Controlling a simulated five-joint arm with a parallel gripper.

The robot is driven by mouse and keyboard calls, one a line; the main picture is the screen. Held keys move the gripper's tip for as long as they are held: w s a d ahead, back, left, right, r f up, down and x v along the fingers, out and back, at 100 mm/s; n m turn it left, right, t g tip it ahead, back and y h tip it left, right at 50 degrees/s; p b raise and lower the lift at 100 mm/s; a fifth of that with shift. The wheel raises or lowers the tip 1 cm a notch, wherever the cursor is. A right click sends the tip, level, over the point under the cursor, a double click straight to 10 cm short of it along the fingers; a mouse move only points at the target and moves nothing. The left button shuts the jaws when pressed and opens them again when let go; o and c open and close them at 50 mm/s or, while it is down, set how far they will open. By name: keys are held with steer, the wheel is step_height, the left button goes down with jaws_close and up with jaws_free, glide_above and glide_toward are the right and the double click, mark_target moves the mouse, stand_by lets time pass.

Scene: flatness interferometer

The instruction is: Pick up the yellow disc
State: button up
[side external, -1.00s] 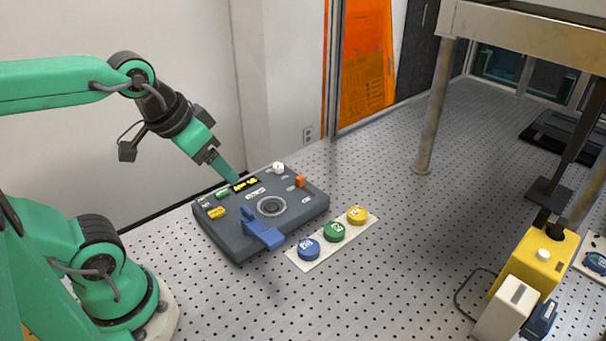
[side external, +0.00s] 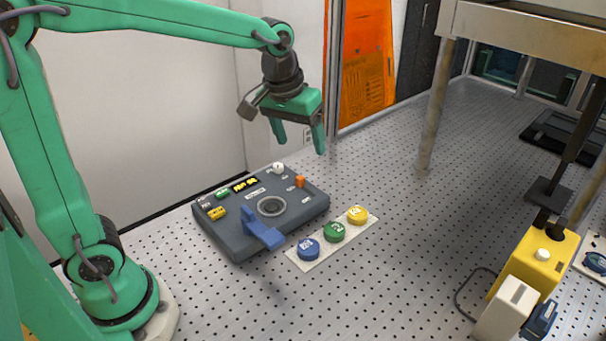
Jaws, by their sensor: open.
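The yellow disc (side external: 357,215) lies at the far right end of a white strip (side external: 311,263) on the perforated table. A green disc (side external: 334,232) and a blue disc (side external: 308,249) lie beside it on the same strip. My gripper (side external: 300,146) is open and empty, pointing down. In the picture it is above and to the left of the yellow disc, well apart from it. Nothing hides the yellow disc.
A dark grey control box (side external: 235,238) with a blue lever (side external: 262,231) stands left of the strip. A metal-legged stand (side external: 437,105) rises at the right, with a yellow device (side external: 540,262) in front. The table between is clear.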

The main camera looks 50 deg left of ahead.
steer(key=w+d+f+n+g, duration=0.1)
steer(key=w+d+f, duration=0.1)
steer(key=w+f, duration=0.5)
steer(key=n+g, duration=0.2)
glide_toward(358, 213)
steer(key=shift+s+a+f, duration=0.1)
steer(key=shift+f, duration=0.3)
steer(key=shift+f, duration=0.1)
steer(key=shift+f, duration=1.2)
steer(key=shift+f, duration=0.1)
steer(key=shift+f, duration=2.5)
steer(key=c, duration=1.1)
